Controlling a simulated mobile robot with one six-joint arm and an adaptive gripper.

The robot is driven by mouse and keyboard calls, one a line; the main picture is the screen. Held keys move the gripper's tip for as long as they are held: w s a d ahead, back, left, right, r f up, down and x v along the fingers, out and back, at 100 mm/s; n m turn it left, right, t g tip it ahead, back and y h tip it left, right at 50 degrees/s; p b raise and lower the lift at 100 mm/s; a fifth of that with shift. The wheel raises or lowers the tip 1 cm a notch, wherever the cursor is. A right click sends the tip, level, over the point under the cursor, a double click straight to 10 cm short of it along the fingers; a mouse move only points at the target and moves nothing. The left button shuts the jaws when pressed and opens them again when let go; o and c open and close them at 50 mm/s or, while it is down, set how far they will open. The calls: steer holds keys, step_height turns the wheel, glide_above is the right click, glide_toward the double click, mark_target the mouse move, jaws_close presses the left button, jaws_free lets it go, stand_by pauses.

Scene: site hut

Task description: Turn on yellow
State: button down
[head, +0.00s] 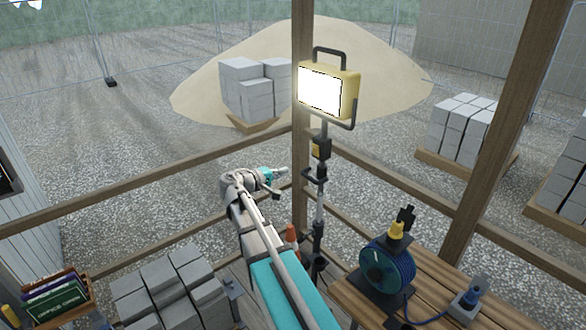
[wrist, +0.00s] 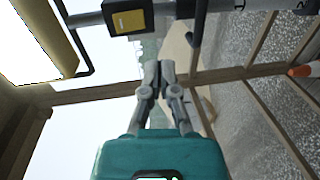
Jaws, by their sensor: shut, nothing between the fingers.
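The yellow work light (head: 350,92) stands on a dark and grey pole (head: 320,195), and its front panel glows bright white. Its lit panel also shows at the upper left of the wrist view (wrist: 25,45). A dark box with a yellow face (head: 321,148) is fixed to the pole below the lamp; it shows at the top of the wrist view (wrist: 128,20). My gripper (head: 284,171) is to the left of the pole, a little lower than the box. In the wrist view its fingers (wrist: 160,68) are closed together and empty, apart from the box.
A wooden post (head: 301,60) and rails (head: 400,180) stand close to the pole. A blue cable reel (head: 388,268) is on a wooden table (head: 450,260) at the right. Grey blocks (head: 165,285) and a crate of folders (head: 50,310) are at lower left.

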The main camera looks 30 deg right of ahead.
steer(key=shift+s+a+f, duration=0.15)
steer(key=shift+a, duration=0.9)
steer(key=s+a+f+g+y+b, duration=0.1)
steer(key=s+a+f+y+b, duration=0.5)
steer(key=a+f, duration=0.5)
steer(key=s+a+f+m+g+y+b, duration=0.1)
steer(key=s+a+f+y+b, duration=0.4)
steer(key=s+a+f+y, duration=0.5)
steer(key=shift+s+a+f+m+b, duration=0.4)
steer(key=shift+a+f, duration=0.25)
steer(key=shift+f, duration=2.6)
